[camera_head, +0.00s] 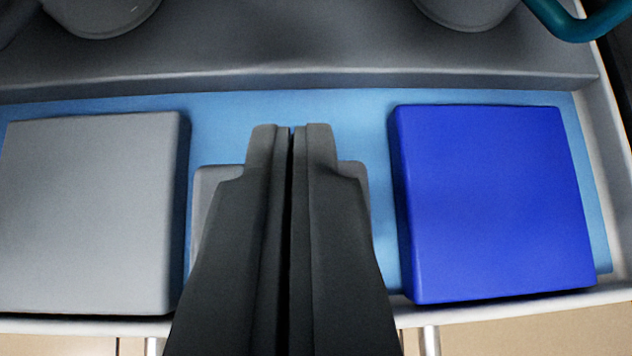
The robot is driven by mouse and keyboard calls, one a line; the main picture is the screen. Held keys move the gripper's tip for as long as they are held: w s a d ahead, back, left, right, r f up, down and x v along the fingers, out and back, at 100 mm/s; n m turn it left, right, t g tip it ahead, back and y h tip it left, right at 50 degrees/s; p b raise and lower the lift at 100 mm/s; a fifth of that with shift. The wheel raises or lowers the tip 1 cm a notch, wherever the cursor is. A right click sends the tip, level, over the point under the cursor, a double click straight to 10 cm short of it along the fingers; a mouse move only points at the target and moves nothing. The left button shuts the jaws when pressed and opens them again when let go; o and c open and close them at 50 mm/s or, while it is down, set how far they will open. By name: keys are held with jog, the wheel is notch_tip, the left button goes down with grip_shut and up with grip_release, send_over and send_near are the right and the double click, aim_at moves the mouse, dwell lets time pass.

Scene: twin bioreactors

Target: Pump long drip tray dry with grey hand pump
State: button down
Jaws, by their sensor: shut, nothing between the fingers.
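My gripper (291,130) is shut and empty, seen from behind in the middle of the view, its fingertips pointing away. Beneath it is a smaller grey block (207,198), mostly hidden by the fingers; I cannot tell whether they touch it. This may be the grey hand pump, but its form is not clear. A long shallow trough with a light blue floor (348,112) runs across the view and looks like the long drip tray. I cannot tell whether the blue is liquid or a painted surface.
A large grey square block (88,212) stands left of my gripper and a bright blue one (492,203) stands right. A grey ledge (300,55) runs behind, with rounded grey bases (465,12) on it. A teal curved tube (580,25) is at the upper right.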

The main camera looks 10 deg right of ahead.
jog(key=shift+a+f, duration=0.25)
jog(key=shift+f, duration=0.55)
jog(key=shift+a+f, duration=0.2)
jog(key=shift+f, duration=0.6)
jog(key=shift+w+d+r, duration=0.1)
jog(key=shift+d+r, duration=0.05)
jog(key=shift+r, duration=0.6)
jog(key=shift+w+d+r, duration=0.1)
jog(key=shift+d+r, duration=0.05)
jog(key=shift+r, duration=0.95)
